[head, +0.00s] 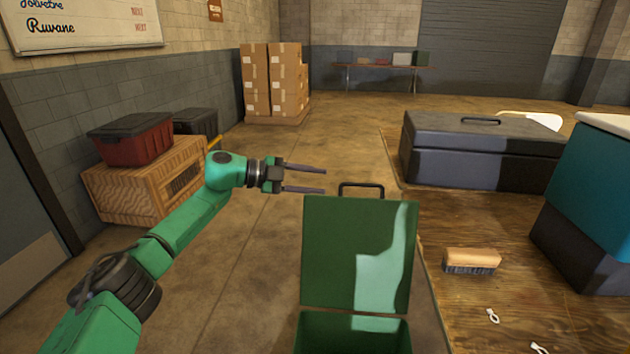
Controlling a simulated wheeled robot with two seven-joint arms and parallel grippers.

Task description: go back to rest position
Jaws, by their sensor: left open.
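My left arm comes in from the left, and its gripper (305,179) is open and empty. The gripper is in the air above and to the left of the raised lid of a green box (358,250). The two dark fingers point right and stand apart, clear of the lid in the picture. The box's lower part shows at the bottom edge, and its contents are mostly out of view. My right gripper does not show.
A wooden table (465,215) on the right bears a brush (472,260), a dark toolbox (482,150), a teal and black container (590,205) and small pale tags (492,315). A wooden crate (130,190) with a red bin (130,140) stands left. Stacked cartons (272,80) stand behind. Open floor lies between.

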